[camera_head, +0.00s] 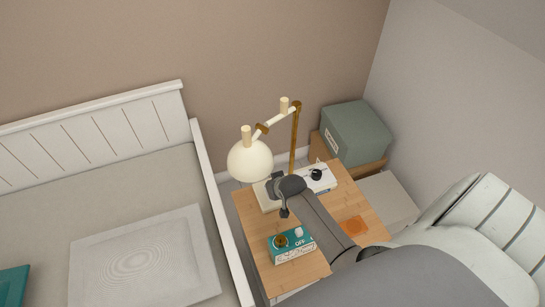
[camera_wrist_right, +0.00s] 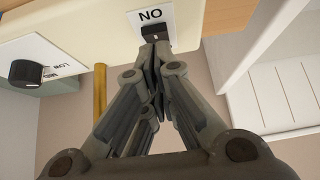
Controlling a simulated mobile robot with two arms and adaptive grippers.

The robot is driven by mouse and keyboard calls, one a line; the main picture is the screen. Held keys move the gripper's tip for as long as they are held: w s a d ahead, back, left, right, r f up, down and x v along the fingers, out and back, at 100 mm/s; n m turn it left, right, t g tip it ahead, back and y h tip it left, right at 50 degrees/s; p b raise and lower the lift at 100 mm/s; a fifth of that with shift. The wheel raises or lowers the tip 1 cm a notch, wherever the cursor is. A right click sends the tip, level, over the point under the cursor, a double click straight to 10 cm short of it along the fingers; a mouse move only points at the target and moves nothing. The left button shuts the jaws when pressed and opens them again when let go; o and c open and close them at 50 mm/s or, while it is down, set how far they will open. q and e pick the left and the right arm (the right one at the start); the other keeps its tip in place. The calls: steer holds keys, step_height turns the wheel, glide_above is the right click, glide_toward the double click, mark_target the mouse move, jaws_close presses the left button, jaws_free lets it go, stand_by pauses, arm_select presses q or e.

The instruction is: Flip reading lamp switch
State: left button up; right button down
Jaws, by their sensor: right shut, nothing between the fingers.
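The reading lamp has a cream shade (camera_head: 250,160) on a brass pole (camera_head: 295,140) and stands on a wooden nightstand (camera_head: 250,235). Its pale base (camera_head: 264,198) is partly hidden by my right arm. In the right wrist view, a small black switch (camera_wrist_right: 156,36) sits on a white label plate (camera_wrist_right: 150,17) that reads "NO" in this picture. My right gripper (camera_wrist_right: 156,52) is shut and empty, its tips right at the switch's lower edge; I cannot tell whether they touch. The right gripper (camera_head: 284,211) points down beside the lamp base in the head view. My left gripper is out of view.
A black knob (camera_wrist_right: 26,73) sits left of the switch. A teal box marked "OFF" (camera_head: 297,253) and an orange square (camera_head: 354,226) lie on the nightstand. A white bed rail (camera_head: 222,220) stands left; a grey-green box (camera_head: 356,130) is behind.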

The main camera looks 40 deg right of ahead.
steer(key=shift+x, duration=0.9)
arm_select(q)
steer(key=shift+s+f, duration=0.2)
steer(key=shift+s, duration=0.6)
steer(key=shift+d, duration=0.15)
arm_select(e)
steer(key=shift+s+a+f+t+b, duration=0.1)
steer(key=shift+s+f+t+b, duration=0.15)
steer(key=shift+f+b, duration=0.3)
steer(key=shift+w+r+t, duration=0.1)
steer(key=shift+r+t, duration=0.1)
steer(key=shift+t, duration=0.05)
arm_select(q)
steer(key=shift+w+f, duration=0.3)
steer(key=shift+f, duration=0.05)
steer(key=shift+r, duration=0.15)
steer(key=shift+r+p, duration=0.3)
steer(key=shift+p, duration=0.25)
arm_select(e)
steer(key=shift+s+a+f, duration=0.15)
steer(key=shift+s+f, duration=0.05)
steer(key=shift+s, duration=0.55)
